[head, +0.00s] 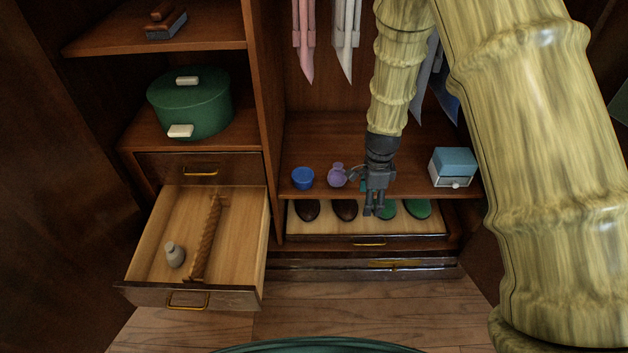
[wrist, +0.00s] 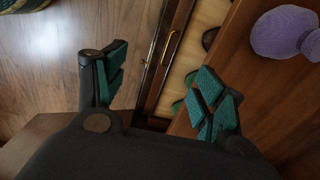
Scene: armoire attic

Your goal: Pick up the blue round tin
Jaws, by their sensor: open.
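The blue round tin (head: 303,178) stands on the wooden shelf of the right compartment, near its front left, close to the divider. My gripper (head: 375,211) hangs in front of that shelf's edge, to the right of the tin and apart from it. In the wrist view my gripper (wrist: 158,90) has its green-padded fingers spread wide with nothing between them. The tin is not visible in the wrist view.
A purple cup-like object (head: 337,175) stands between the tin and my gripper, also in the wrist view (wrist: 284,32). A blue-and-white box (head: 453,167) is at the shelf's right. Below, a shoe drawer (head: 369,239) sticks out. An open drawer (head: 148,254) juts out at left.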

